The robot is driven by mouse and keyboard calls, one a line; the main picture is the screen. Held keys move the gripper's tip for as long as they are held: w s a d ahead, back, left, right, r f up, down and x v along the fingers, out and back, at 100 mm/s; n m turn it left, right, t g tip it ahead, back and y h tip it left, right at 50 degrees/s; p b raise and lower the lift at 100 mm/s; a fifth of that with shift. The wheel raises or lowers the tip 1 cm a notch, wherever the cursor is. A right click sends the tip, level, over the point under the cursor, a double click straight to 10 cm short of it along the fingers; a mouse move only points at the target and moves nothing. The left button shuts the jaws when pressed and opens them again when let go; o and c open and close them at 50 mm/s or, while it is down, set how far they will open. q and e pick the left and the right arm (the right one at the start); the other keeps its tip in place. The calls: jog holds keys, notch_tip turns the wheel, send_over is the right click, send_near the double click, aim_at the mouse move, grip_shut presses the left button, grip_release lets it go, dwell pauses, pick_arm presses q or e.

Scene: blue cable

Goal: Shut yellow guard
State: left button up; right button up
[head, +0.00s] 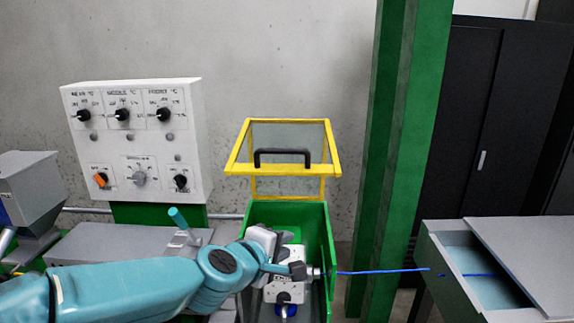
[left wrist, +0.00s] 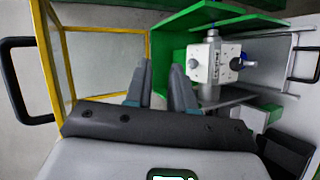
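The yellow guard (head: 282,172) stands raised above the green housing (head: 328,245), with clear panels and a black handle (head: 283,152). In the left wrist view the yellow frame (left wrist: 66,60) and black handle (left wrist: 12,80) are at the left. My left arm reaches in from the left in the head view, its gripper over the housing below the guard. In the left wrist view my left gripper (left wrist: 161,88) has its fingers apart with nothing between them, beside the guard frame and apart from the handle. My right gripper is not in view.
A grey-white machine head (left wrist: 215,62) sits inside the green housing. A blue cable (head: 380,271) runs right from it to an open grey trough (head: 430,250). A control panel (head: 135,140) stands at the left. A green column (head: 405,130) rises right of the guard.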

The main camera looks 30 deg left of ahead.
pick_arm(q)
jog(key=s+a+r+n+t+y+p, duration=0.1)
jog(key=s+a+r+t, duration=0.15)
jog(key=r, duration=0.65)
jog(key=s+a+r+t+p, duration=0.15)
jog(key=s+r, duration=0.25)
jog(key=r, duration=0.5)
jog(key=b, duration=0.2)
send_near(280, 152)
jog(key=w, duration=0.2)
jog(key=shift+g, duration=0.3)
jog(key=w, duration=0.3)
jog(key=w+a, duration=0.1)
jog(key=w, duration=0.5)
jog(key=shift+a+f, duration=0.2)
jog(key=shift+f, duration=0.1)
jog(key=shift+w+a, duration=0.2)
jog(key=shift+w, duration=0.5)
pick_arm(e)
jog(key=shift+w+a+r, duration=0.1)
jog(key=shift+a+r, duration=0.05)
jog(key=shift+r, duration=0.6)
pick_arm(q)
jog(key=shift+d, duration=0.1)
grip_shut()
